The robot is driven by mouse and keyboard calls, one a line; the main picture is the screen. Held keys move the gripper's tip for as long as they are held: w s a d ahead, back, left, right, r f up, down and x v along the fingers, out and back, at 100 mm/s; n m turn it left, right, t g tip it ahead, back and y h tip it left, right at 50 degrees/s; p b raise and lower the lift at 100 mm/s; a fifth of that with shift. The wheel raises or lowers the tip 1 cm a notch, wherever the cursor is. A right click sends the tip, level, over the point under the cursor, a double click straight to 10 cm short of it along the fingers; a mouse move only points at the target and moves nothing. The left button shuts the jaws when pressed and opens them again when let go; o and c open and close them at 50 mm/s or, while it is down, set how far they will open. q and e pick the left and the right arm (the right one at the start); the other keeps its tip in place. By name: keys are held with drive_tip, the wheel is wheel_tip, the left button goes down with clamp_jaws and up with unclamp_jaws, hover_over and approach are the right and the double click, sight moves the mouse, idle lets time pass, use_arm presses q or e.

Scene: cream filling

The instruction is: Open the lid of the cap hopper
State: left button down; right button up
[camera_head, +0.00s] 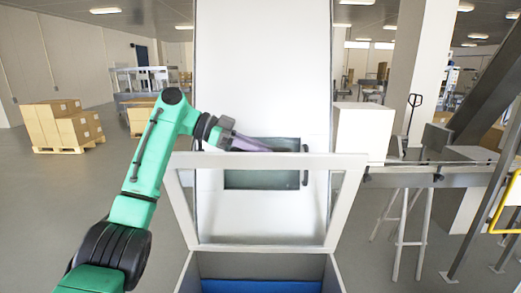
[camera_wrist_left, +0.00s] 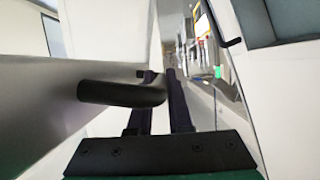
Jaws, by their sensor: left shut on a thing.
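The cap hopper's lid (camera_head: 345,205), a pale frame around a clear pane, stands raised and tilted above the hopper box (camera_head: 187,279). The box's blue inside (camera_head: 262,287) shows below it. My left gripper (camera_head: 285,148) is at the lid's top edge, its arm reaching in from the left. In the left wrist view, a dark curved handle (camera_wrist_left: 120,94) on the lid's panel runs to the fingers (camera_wrist_left: 165,103). The gripper is shut on this handle; the exact contact is partly hidden. My right gripper is out of view.
A tall white machine (camera_head: 265,70) stands behind the lid, with a dark window (camera_head: 255,180) and a black door handle (camera_head: 305,170) close to my gripper. A conveyor (camera_head: 420,176) stands right. Stacked boxes (camera_head: 60,122) sit far left, with open floor before them.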

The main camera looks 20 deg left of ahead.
use_arm(q)
drive_tip(key=shift+f, duration=0.2)
drive_tip(key=c, duration=0.8)
unclamp_jaws()
drive_tip(key=shift+w+a, duration=0.1)
drive_tip(key=shift+c, duration=0.2)
drive_tip(key=shift+w, duration=0.2)
drive_tip(key=v, duration=0.7)
drive_tip(key=shift+a, duration=0.35)
drive_tip(key=shift+d+r, duration=0.1)
drive_tip(key=shift+d, duration=0.05)
